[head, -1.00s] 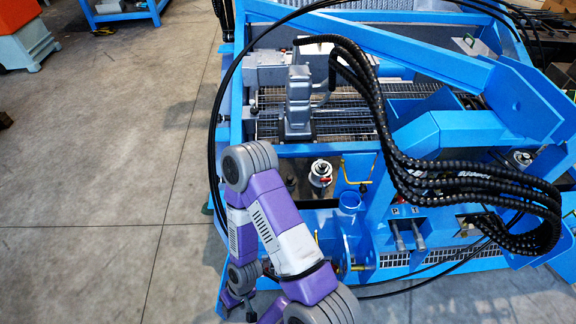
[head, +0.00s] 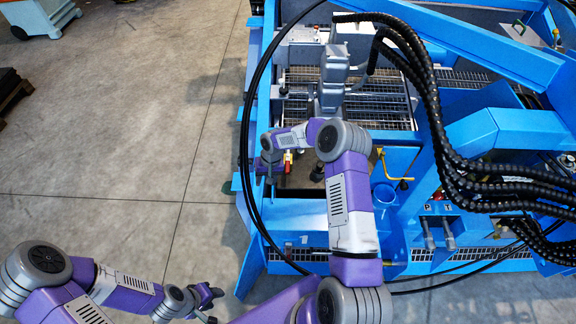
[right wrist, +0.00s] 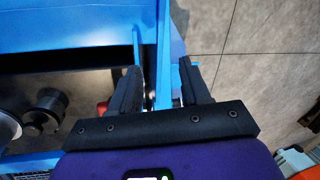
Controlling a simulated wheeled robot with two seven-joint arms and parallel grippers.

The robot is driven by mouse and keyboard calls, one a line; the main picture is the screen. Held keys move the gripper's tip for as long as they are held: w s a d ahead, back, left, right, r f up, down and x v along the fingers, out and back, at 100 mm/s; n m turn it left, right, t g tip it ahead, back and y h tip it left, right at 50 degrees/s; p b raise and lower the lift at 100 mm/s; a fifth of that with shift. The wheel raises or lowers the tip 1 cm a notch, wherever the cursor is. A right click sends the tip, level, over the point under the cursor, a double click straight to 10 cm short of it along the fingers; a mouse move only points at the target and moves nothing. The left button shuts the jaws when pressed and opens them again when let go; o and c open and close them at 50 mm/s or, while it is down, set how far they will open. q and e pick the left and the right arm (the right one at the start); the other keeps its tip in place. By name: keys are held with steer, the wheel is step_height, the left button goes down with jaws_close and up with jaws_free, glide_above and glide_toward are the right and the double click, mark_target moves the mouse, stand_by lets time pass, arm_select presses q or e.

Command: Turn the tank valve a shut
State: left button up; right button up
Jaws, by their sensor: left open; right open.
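My right gripper (head: 270,168) hangs at the left edge of the blue machine, below its forearm. A small red and yellow fitting (head: 287,160), possibly the tank valve, shows just right of it; I cannot tell whether they touch. In the right wrist view my right gripper (right wrist: 160,78) is open, with a narrow blue upright seen between its fingers. A red piece (right wrist: 102,107) shows beside the left finger, partly hidden; a black round knob (right wrist: 45,108) is further left. My left gripper (head: 210,296) is open and empty over the floor, low in the head view.
The blue machine (head: 400,142) fills the right side. Thick black hoses (head: 440,150) arch across it, and a thin black hose (head: 245,150) loops along its left edge. A yellow bent handle (head: 393,178) stands right of my right arm.

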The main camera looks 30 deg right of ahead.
mark_target(288, 167)
steer(key=w+d+r, duration=0.1)
steer(key=d, duration=0.2)
steer(key=w+d+r+m+h, duration=0.1)
steer(key=d+r, duration=0.1)
steer(key=d, duration=0.2)
steer(key=w+d+r+m+h, duration=0.1)
steer(key=d, duration=0.2)
steer(key=shift+w+d+r, duration=0.25)
steer(key=shift+d, duration=0.15)
steer(key=shift+d+f+m+b, duration=0.15)
steer(key=shift+d+m+b, duration=0.05)
steer(key=shift+m+b, duration=0.1)
step_height(288, 167, down, 7)
steer(key=shift+r+b, duration=0.1)
steer(key=shift+b, duration=0.85)
steer(key=shift+c, duration=0.2)
jaws_close()
